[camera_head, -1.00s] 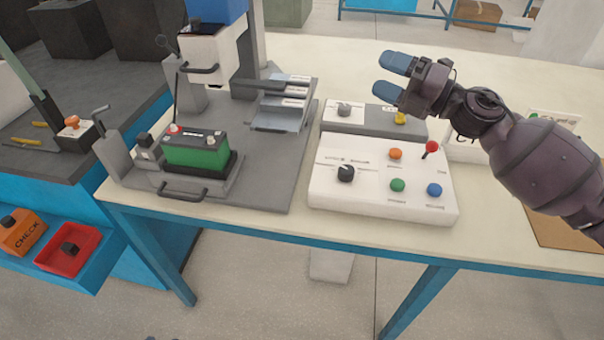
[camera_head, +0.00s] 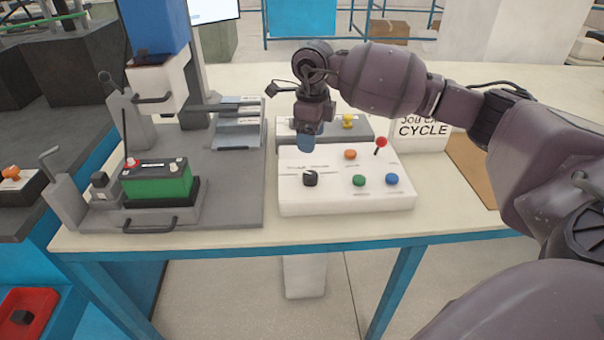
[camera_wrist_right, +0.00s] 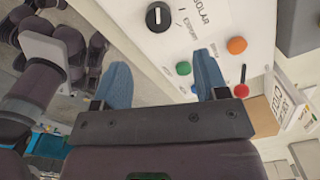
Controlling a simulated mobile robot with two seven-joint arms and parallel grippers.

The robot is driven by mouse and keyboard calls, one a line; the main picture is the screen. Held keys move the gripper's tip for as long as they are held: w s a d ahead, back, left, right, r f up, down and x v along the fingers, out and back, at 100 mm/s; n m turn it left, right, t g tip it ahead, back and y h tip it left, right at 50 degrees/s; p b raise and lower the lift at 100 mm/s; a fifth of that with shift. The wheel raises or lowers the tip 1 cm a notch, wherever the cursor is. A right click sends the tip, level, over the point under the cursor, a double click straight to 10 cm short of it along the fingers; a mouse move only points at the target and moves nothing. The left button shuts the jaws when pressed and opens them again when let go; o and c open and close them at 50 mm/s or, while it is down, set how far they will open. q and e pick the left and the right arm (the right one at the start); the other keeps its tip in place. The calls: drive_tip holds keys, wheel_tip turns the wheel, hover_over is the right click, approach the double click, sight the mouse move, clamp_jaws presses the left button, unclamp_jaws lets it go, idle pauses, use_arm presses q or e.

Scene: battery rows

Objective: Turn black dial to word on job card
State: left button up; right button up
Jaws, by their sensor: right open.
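The black dial (camera_head: 310,178) sits at the left of the white control box (camera_head: 345,203); its white pointer mark shows in the right wrist view (camera_wrist_right: 158,17). Small words are printed around it, mostly too small to read. The job card (camera_head: 423,130) stands behind the box at the right, partly hidden by my arm; the word CYCLE is readable. My right gripper (camera_head: 305,143) points down above the back left of the box, behind the dial. In the right wrist view its blue fingers (camera_wrist_right: 162,78) are apart with nothing between them. My left gripper is not in view.
The box also carries an orange button (camera_head: 350,154), a green button (camera_head: 359,180), a blue button (camera_head: 392,179) and a red-tipped lever (camera_head: 381,143). A grey panel with a yellow knob (camera_head: 347,120) lies behind it. A green battery (camera_head: 157,180) sits in a fixture at left.

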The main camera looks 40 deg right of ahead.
sight(310, 174)
wheel_tip(310, 174, down, 10)
drive_tip(key=shift+b, duration=0.65)
drive_tip(key=shift+f, duration=0.4)
drive_tip(key=shift+c, duration=0.5)
drive_tip(key=c, duration=0.8)
